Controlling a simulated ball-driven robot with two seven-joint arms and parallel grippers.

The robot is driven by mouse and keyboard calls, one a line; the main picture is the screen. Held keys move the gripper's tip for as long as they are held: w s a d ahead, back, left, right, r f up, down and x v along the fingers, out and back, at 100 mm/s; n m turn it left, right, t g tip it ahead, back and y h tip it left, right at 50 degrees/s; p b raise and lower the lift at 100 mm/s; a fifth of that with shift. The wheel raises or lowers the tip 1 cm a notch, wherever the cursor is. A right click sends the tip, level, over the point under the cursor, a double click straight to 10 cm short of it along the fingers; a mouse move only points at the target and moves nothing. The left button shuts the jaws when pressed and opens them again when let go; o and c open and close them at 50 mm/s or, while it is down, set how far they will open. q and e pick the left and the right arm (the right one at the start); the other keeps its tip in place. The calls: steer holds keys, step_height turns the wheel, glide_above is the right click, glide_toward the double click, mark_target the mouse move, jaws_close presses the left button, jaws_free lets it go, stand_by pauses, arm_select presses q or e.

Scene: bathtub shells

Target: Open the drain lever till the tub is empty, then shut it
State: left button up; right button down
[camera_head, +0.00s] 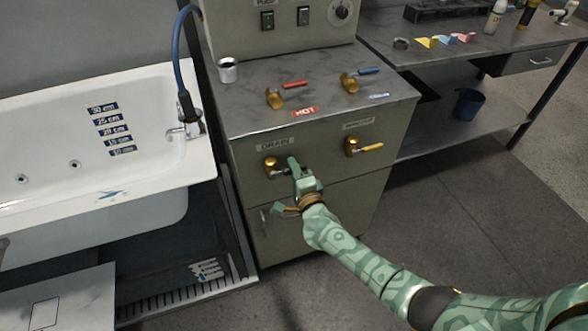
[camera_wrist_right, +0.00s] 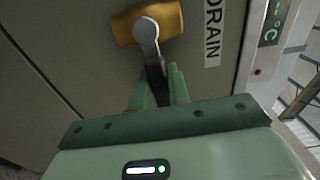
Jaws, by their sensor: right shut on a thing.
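The drain lever is a brass valve (camera_head: 271,163) with a short metal handle on the cabinet front, under the DRAIN label (camera_head: 275,144). The handle points right, roughly level and parallel to the label. My right gripper (camera_head: 294,171) is at the handle's outer end. In the right wrist view, the fingers (camera_wrist_right: 158,88) are closed around the dark tip of the drain lever (camera_wrist_right: 147,32). The white tub (camera_head: 185,172) stands to the left, with depth labels (camera_head: 108,125) on its inner wall. I cannot make out any water in it. My left gripper is not in view.
A second brass valve (camera_head: 351,146) with a yellow handle sits right of the drain lever. Red-handled (camera_head: 274,98) and blue-handled (camera_head: 349,82) valves and a metal cup (camera_head: 228,70) are on the cabinet top. A blue bucket (camera_head: 468,104) stands under the right bench.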

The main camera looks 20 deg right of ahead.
steer(key=c, duration=1.3)
jaws_free()
steer(key=shift+s, duration=0.15)
arm_select(q)
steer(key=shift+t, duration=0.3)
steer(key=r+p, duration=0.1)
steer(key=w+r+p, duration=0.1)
steer(key=p, duration=0.1)
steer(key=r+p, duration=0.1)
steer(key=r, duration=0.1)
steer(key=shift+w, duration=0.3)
arm_select(e)
steer(key=s, duration=1.6)
steer(key=shift+s+d, duration=0.1)
steer(key=shift+d, duration=0.15)
